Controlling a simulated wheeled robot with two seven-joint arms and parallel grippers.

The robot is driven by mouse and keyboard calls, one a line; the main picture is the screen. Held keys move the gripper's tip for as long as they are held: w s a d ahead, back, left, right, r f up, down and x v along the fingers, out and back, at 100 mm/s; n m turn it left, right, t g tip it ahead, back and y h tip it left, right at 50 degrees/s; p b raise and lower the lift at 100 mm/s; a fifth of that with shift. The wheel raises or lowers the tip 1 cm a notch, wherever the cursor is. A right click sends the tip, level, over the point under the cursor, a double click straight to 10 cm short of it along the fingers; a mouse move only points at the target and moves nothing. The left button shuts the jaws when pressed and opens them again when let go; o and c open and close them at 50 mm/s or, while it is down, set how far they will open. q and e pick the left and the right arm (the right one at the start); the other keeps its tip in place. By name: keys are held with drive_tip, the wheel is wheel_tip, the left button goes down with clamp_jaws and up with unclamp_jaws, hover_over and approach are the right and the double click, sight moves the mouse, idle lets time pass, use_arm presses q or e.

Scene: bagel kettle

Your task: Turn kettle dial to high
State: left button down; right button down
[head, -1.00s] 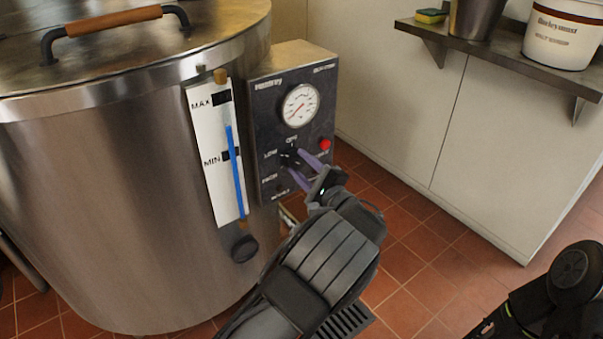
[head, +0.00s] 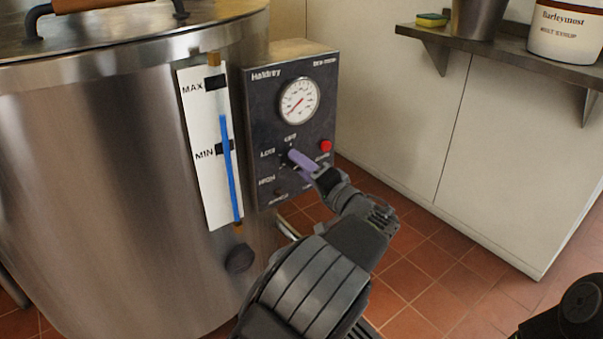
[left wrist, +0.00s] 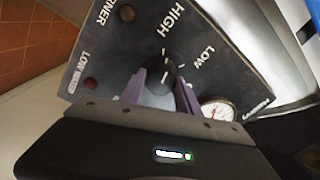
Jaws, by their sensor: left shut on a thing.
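The black kettle dial (left wrist: 160,72) sits on the dark control panel (head: 262,110). My left gripper (left wrist: 160,84) is shut on the dial, one purple finger on each side of it. In the head view the left gripper (head: 298,157) reaches the panel from the lower right and hides most of the dial. The left wrist view shows the HIGH label (left wrist: 172,19) beyond the dial and the LOW label (left wrist: 208,56) to its right. I cannot tell exactly where the dial's pointer is set. My right gripper is not in view.
The large steel kettle (head: 110,170) fills the left, with a white level gauge (head: 205,180) beside the panel. The panel bears a round thermometer (head: 299,101) and a red button (head: 325,146). A shelf (head: 480,45) with a white tub (head: 565,32) is at upper right.

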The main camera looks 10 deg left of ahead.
use_arm(q)
drive_tip(key=shift+n, duration=1.6)
drive_tip(key=c, duration=0.9)
unclamp_jaws()
drive_tip(key=p+v, duration=0.2)
drive_tip(key=v, duration=0.6)
drive_tip(key=shift+w, duration=0.15)
